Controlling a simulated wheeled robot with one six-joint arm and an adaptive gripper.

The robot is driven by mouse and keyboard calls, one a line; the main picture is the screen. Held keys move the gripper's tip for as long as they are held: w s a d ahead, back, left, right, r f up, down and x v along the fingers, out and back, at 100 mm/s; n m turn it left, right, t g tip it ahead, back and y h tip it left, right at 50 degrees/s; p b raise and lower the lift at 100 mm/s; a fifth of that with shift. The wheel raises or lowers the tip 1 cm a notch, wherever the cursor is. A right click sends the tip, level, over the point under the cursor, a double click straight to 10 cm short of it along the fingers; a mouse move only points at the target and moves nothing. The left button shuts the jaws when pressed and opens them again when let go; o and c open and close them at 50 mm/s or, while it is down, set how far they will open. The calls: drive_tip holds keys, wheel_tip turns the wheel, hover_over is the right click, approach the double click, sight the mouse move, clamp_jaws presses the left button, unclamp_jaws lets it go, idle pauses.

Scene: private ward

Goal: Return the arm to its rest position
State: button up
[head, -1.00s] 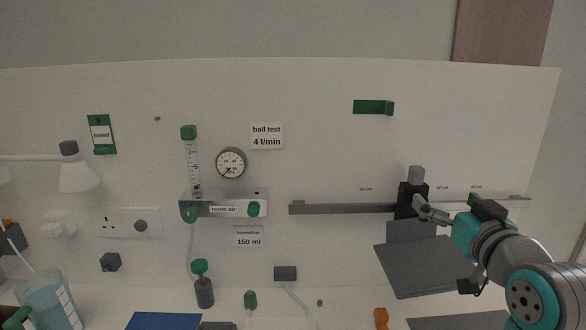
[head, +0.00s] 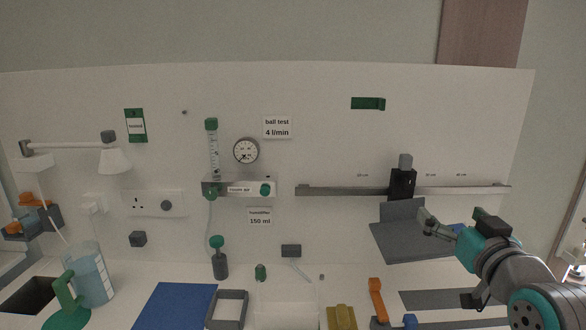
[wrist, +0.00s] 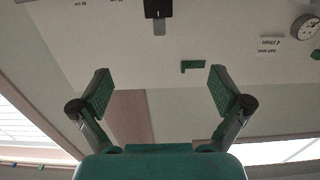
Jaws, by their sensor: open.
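My gripper (head: 438,226) is at the right of the head view, in front of the grey bracket (head: 400,243) on the white wall panel. In the wrist view my gripper (wrist: 158,92) shows two green-padded fingers spread wide, with nothing between them but the wall and panel beyond. My arm comes in from the lower right corner of the head view. The black slider (head: 402,184) sits on the horizontal rail (head: 340,191) above and left of my gripper, apart from it in the picture.
The bench below holds a blue mat (head: 172,305), a grey frame (head: 227,309), an orange-handled item (head: 377,300) and a clear jug (head: 92,275) at left. A flowmeter (head: 213,150) and gauge (head: 246,151) are on the panel. Open air surrounds my gripper.

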drive_tip(key=s+a+f+m+g, duration=0.15)
drive_tip(key=s+f, duration=0.35)
drive_tip(key=f, duration=0.5)
drive_tip(key=s+a+f, duration=0.2)
drive_tip(key=s+f, duration=0.2)
drive_tip(key=f, duration=0.6)
drive_tip(key=s+a+f, duration=0.2)
drive_tip(key=s+f, duration=0.3)
drive_tip(key=f, duration=0.5)
drive_tip(key=s+a+f, duration=0.1)
drive_tip(key=s+f, duration=0.3)
drive_tip(key=s, duration=0.4)
drive_tip(key=s+a+f, duration=0.2)
drive_tip(key=s+f, duration=0.2)
drive_tip(key=s, duration=0.4)
drive_tip(key=s+a+n+g, duration=0.1)
drive_tip(key=s, duration=1.4)
drive_tip(key=shift+s+r+n+g, duration=0.2)
drive_tip(key=shift+s+n+g, duration=0.15)
drive_tip(key=shift+a, duration=0.1)
drive_tip(key=shift+c, duration=0.3)
